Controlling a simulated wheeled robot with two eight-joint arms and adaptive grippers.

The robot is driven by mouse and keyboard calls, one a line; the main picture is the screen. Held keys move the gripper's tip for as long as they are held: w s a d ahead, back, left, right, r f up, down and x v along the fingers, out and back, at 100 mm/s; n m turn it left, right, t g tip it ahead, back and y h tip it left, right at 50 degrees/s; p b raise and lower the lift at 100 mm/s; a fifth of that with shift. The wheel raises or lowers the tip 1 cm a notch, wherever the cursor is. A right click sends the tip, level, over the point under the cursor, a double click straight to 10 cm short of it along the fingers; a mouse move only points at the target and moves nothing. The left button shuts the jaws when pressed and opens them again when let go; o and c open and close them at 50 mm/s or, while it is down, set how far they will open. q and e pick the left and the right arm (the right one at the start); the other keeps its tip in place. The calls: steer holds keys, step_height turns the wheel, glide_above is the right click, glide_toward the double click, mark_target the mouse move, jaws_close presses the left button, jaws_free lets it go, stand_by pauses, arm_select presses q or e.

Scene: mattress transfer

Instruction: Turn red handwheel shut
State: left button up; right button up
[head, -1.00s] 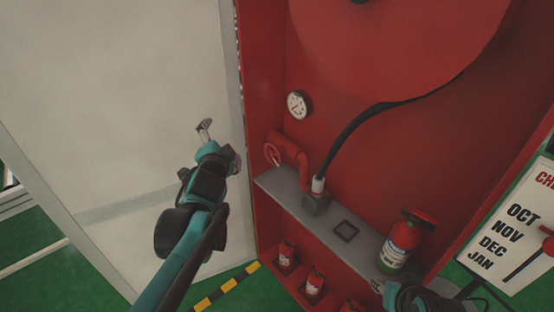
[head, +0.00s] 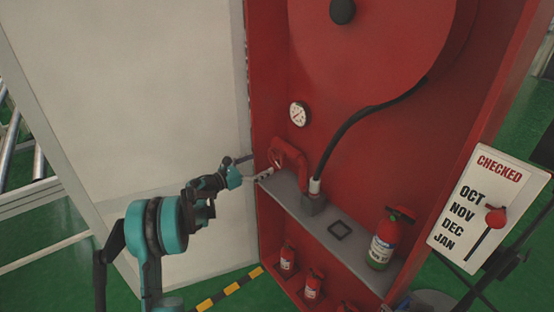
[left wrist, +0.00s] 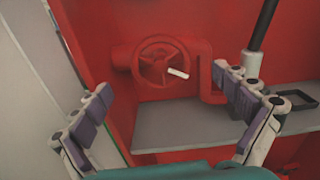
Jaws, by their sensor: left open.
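The red handwheel (head: 276,158) is on a red pipe at the left end of the grey shelf inside the red cabinet. In the left wrist view the handwheel (left wrist: 161,60) faces me, with spokes and a white handle (left wrist: 178,73) at its lower right. My left gripper (head: 256,167) is at the cabinet's left edge, close to the wheel. In the left wrist view its fingers (left wrist: 170,112) are spread wide and empty, with the wheel beyond and between them, apart from both. My right gripper is not clearly visible; only a dark arm part shows at the bottom edge.
The grey shelf (head: 312,224) holds a black hose fitting, a square recess (head: 340,230) and a fire extinguisher (head: 384,240). A gauge (head: 299,113) is above the wheel. Smaller extinguishers (head: 288,257) stand below. A white panel (head: 130,100) is at left, a checklist board (head: 485,205) at right.

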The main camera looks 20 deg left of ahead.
mark_target(273, 158)
arm_select(q)
steer(key=b+x, duration=0.1)
steer(key=x, duration=0.5)
steer(key=shift+w+d+b, duration=0.15)
steer(key=shift+w+b, duration=0.05)
steer(key=shift+b, duration=0.15)
steer(key=shift+w+d, duration=0.25)
steer(key=shift+w, duration=0.1)
steer(key=shift+r, duration=0.1)
steer(key=c, duration=1.1)
